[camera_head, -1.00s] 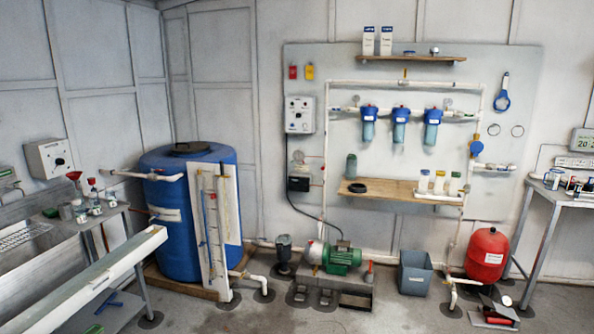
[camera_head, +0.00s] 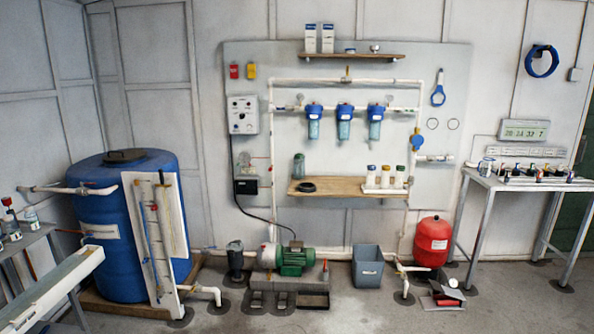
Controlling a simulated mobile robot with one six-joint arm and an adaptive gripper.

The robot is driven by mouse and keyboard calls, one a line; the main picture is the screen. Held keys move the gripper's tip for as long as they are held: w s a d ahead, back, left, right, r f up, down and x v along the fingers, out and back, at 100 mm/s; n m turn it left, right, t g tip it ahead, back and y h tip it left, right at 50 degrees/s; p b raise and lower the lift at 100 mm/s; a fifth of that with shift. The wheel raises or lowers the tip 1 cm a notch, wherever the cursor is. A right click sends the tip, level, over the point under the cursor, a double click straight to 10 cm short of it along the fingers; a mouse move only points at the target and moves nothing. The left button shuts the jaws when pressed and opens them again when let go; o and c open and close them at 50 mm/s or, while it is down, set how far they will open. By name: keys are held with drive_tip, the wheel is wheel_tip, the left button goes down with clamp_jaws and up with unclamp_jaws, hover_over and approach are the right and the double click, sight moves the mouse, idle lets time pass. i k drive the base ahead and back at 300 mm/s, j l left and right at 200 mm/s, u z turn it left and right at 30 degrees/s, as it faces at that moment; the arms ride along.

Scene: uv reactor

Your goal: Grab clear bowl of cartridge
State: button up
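Three filter housings with blue heads hang in a row from a white pipe on the wall panel. Their clear, bluish bowls are the left one (camera_head: 314,129), the middle one (camera_head: 344,130) and the right one (camera_head: 375,131). A separate greenish see-through cylinder (camera_head: 299,168) stands upright on the left of the wooden shelf (camera_head: 340,190) below; I cannot tell whether it is a loose cartridge bowl. A dark ring lies beside it. My gripper is not in view.
A blue tank (camera_head: 95,240) stands at left. A green pump (camera_head: 296,262), grey bin (camera_head: 367,270) and red vessel (camera_head: 432,240) stand on the floor below the panel. A metal table (camera_head: 490,186) with small items is at right. The front floor is mostly clear.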

sight(299, 165)
drive_tip(key=i, duration=2.3)
drive_tip(key=i+j+u, duration=0.15)
drive_tip(key=i, duration=2.15)
